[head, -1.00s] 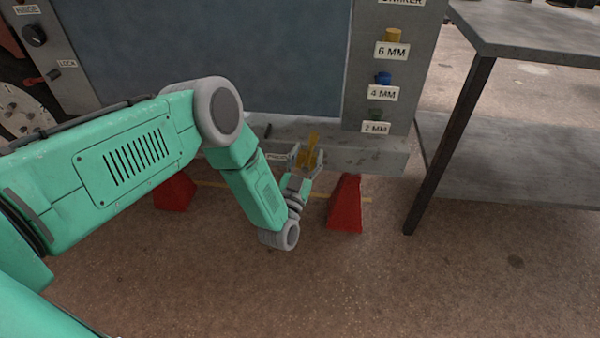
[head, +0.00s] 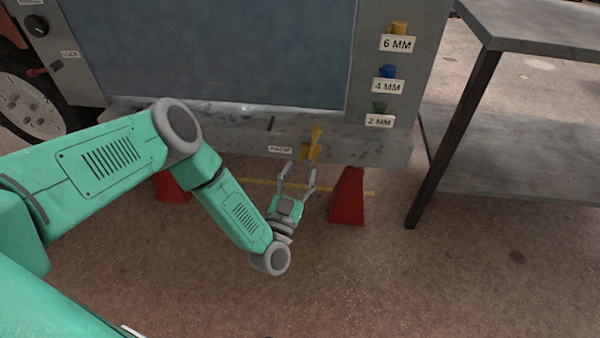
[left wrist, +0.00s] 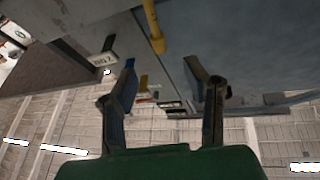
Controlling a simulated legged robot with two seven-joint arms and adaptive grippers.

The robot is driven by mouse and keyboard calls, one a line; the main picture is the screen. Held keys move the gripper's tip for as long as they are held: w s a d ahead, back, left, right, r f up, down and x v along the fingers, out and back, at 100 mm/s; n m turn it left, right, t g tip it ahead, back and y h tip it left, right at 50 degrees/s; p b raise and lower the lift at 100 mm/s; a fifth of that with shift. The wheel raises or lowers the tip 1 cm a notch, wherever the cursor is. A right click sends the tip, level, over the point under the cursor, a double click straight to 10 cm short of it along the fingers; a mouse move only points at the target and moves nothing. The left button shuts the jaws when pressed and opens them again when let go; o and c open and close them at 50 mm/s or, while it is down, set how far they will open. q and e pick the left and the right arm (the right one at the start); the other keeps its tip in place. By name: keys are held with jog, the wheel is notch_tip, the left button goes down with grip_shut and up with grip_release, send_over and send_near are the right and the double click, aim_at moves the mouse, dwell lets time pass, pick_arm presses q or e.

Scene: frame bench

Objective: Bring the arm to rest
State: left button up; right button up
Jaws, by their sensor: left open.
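My left arm comes in from the left in the head view, and my left gripper (head: 297,181) is open and empty. Its fingers point up toward the frame bench, just below and left of a yellow handle (head: 314,142) on the bench's lower rail. A gap shows between the fingers and the handle. In the left wrist view the two fingers (left wrist: 165,85) are spread apart with nothing held between them. A yellow bar (left wrist: 152,25) shows above and beyond them. My right gripper is not in view.
The grey frame bench (head: 225,122) stands ahead with yellow, blue and green knobs labelled 6 MM, 4 MM and 2 MM. Two red stands (head: 348,198) are under it. A grey metal table (head: 545,32) with a dark leg is at the right. The floor in front is clear.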

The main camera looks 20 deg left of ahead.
pick_arm(q)
jog(key=s+d+m+g+h+p, duration=0.2)
jog(key=s+d+g+h+p, duration=0.1)
jog(key=d+g+h, duration=0.3)
jog(key=s+d+f+g+p, duration=0.2)
jog(key=s+f+g+p, duration=0.15)
jog(key=s+g, duration=0.45)
jog(key=s+a+r+n+g+y+p, duration=0.1)
jog(key=s+a+r+g, duration=0.1)
jog(key=s+a, duration=0.2)
jog(key=s+a+r+g+y+p, duration=0.2)
jog(key=s+a, duration=0.3)
jog(key=s, duration=0.6)
jog(key=s+a+r+n+g+y+p, duration=0.1)
jog(key=s+a+r+g+p, duration=0.1)
jog(key=s, duration=0.5)
jog(key=shift+s+a+r+n+g, duration=0.25)
jog(key=shift+a+g, duration=0.45)
jog(key=shift+a, duration=0.45)
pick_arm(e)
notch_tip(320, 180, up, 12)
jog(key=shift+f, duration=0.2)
pick_arm(q)
jog(key=shift+c, duration=0.9)
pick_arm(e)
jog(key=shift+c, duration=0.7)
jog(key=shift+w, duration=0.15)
